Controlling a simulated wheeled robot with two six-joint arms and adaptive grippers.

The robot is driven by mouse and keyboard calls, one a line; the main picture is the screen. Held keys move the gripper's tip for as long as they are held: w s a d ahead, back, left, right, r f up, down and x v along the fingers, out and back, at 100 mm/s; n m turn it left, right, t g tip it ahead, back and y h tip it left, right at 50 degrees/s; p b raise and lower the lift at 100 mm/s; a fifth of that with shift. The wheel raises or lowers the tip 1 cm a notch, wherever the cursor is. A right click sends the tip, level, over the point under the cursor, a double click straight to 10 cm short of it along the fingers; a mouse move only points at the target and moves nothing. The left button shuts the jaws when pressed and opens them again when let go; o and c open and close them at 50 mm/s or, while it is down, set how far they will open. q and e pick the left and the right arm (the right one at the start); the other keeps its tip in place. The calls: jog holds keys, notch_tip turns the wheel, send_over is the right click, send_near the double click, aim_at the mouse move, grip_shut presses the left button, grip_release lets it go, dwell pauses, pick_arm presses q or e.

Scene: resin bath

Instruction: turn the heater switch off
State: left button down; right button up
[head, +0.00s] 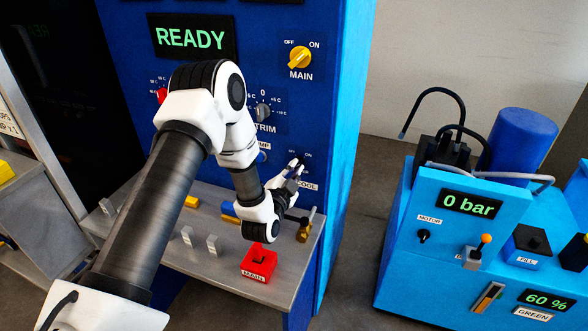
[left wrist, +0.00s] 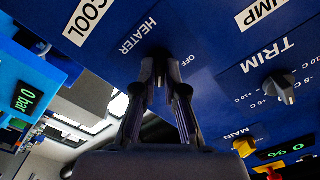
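The heater switch is on the blue panel, beside the HEATER label (left wrist: 137,36) in the left wrist view. An OFF mark shows just right of the fingertips there. The switch knob is mostly hidden by my fingers, so its setting cannot be read. My left gripper (head: 297,167) reaches the lower right of the panel. In the left wrist view the left gripper (left wrist: 161,66) has its fingertips close together at the switch. I cannot tell whether they are pressed on the knob or a little apart. My right gripper is not in view.
The yellow MAIN knob (head: 300,57) and TRIM knob (head: 263,111) are higher on the panel. A COOL label (head: 307,186) is close to the gripper. Below, a grey ledge (head: 208,266) carries a red block (head: 258,263) and small levers. A light-blue machine (head: 400,260) stands apart at right.

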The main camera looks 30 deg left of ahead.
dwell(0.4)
pick_arm(q)
jog(key=shift+r+n+b, duration=0.1)
jog(key=shift+n+b, duration=6.25)
jog(key=shift+n, duration=2.65)
jog(key=c, duration=1.3)
grip_release()
jog(key=shift+w, duration=0.1)
jog(key=shift+o, duration=0.3)
jog(key=shift+d, duration=0.1)
